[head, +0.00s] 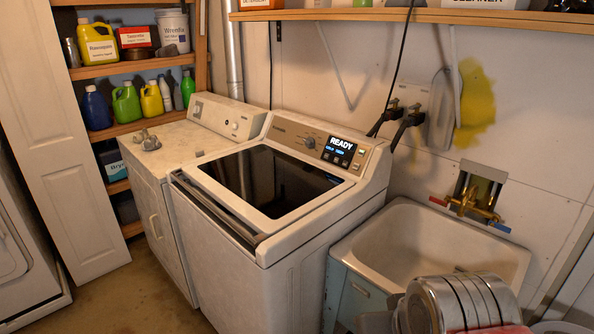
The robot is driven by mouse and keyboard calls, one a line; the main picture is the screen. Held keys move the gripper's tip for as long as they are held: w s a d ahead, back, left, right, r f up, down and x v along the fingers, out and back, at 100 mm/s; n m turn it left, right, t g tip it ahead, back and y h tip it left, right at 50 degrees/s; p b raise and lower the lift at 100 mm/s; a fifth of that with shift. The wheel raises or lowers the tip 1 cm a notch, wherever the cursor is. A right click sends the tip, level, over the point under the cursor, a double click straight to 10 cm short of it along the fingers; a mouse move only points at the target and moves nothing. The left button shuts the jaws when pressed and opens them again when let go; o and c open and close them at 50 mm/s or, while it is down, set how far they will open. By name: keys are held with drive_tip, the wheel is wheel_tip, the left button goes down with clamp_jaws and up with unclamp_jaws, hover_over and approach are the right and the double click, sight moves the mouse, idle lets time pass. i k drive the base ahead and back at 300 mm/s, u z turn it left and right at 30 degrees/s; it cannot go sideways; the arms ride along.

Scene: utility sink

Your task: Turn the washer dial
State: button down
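The washer (270,225) is a white top loader with a dark glass lid, which is shut. Its tan control panel slopes at the back. The washer dial (309,142) is a small round knob on this panel, left of the lit display (342,147) that reads READY. The dial is unobstructed, but it is too small to read its pointer or marks. I cannot make out my gripper in the head view, and nothing is seen touching the dial.
A utility sink (430,250) with brass taps (470,203) stands right of the washer. A ribbed silver cylinder (460,303) fills the lower right foreground. A second white machine (185,150) stands left. A shelf (420,15) runs above. Floor (135,295) shows at front left.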

sight(309, 142)
drive_tip(key=k, duration=1.35)
drive_tip(key=u, duration=0.55)
drive_tip(key=i, duration=1)
drive_tip(key=u, duration=1.05)
drive_tip(key=i, duration=2.15)
drive_tip(key=z, duration=0.1)
